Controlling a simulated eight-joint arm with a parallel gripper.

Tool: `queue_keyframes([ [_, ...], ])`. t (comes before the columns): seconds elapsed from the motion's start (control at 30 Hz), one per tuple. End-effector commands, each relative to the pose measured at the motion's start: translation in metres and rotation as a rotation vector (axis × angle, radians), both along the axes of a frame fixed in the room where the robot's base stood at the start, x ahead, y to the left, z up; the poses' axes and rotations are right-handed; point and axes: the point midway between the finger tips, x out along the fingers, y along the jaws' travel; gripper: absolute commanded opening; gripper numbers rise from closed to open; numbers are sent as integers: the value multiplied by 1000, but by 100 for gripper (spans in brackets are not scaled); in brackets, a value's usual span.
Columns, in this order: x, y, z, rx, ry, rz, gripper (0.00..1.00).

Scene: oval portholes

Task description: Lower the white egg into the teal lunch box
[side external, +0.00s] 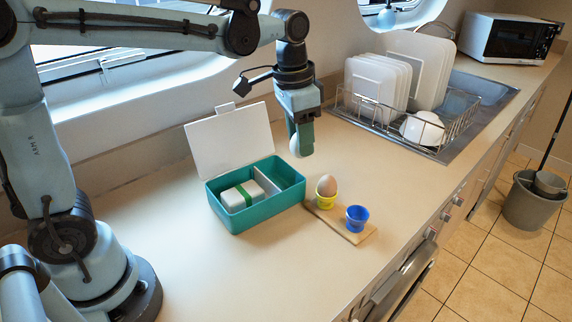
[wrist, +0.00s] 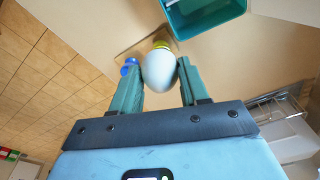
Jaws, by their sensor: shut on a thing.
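My gripper (side external: 301,138) is shut on the white egg (side external: 295,146) and holds it above the counter, just to the right of the box. In the wrist view the egg (wrist: 159,72) sits between the two green fingertips. The teal lunch box (side external: 247,220) stands open on the counter, with its white lid (side external: 228,142) tilted up at the back. A divider splits the box. A white block with a green band (side external: 243,195) lies in its left compartment. The right compartment looks empty, though its floor is partly hidden. The box (wrist: 207,28) also shows at the top of the wrist view.
A wooden board (side external: 343,225) in front of the gripper bears a yellow cup with a brown egg (side external: 326,186) and an empty blue cup (side external: 357,217). A dish rack (side external: 391,118) with plates stands behind, to the right. The counter in front of the box is clear.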

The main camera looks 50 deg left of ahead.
Motion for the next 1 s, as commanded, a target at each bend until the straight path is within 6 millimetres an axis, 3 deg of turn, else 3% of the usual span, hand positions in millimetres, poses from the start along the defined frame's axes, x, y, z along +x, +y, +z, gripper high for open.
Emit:
queue_keyframes([
  [0.3, 10, 52, -24, 0, 0, 5, 34],
  [0.5, 14, 75, -37, 0, 0, 3, 34],
  [1.0, 16, 85, -44, 0, 0, 0, 34],
])
